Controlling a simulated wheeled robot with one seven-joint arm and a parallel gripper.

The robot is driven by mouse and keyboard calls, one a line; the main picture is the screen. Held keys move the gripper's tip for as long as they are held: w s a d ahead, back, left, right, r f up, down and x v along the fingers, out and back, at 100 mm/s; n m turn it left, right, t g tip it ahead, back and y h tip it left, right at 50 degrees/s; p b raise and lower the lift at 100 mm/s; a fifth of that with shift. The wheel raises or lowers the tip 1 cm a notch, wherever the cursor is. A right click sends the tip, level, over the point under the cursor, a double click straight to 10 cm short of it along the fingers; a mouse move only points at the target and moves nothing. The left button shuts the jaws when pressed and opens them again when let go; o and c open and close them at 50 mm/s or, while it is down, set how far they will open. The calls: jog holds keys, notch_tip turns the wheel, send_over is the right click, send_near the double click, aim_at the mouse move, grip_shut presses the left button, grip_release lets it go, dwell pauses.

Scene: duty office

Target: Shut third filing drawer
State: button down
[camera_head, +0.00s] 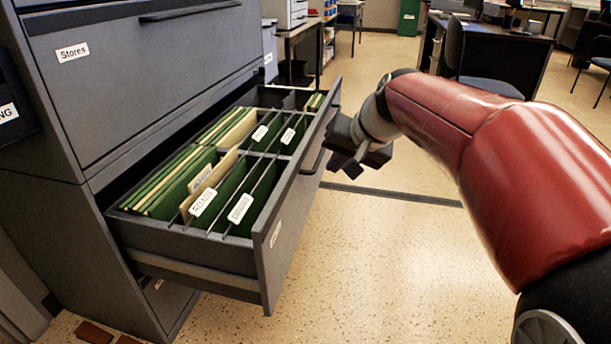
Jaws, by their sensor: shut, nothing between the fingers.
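A grey filing cabinet (60,215) stands at the left. One of its drawers (285,225) is pulled well out, with its front panel facing right and green and tan hanging files (205,175) inside. Above it is a closed drawer (150,70) labelled "Stores". My gripper (350,165) is at the outer side of the open drawer's front, near its handle (316,160). It is shut and empty. I cannot tell whether it touches the panel. The open drawer's own label (275,233) is too slanted to read.
Speckled floor (390,280) is clear to the right of the drawer. Another drawer front (165,295) shows below the open one, closed. A desk (500,55) and a dark chair (470,65) stand behind my arm. A printer (285,12) is at the back.

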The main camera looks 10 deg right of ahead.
jog(key=b, duration=0.1)
send_near(291, 187)
notch_tip(291, 187, down, 4)
jog(key=d, duration=0.2)
jog(key=shift+w+a+r, duration=0.1)
jog(key=shift+w+a, duration=0.5)
jog(key=shift+a, duration=0.25)
jog(key=shift+w+a, duration=0.55)
jog(key=shift+a, duration=0.3)
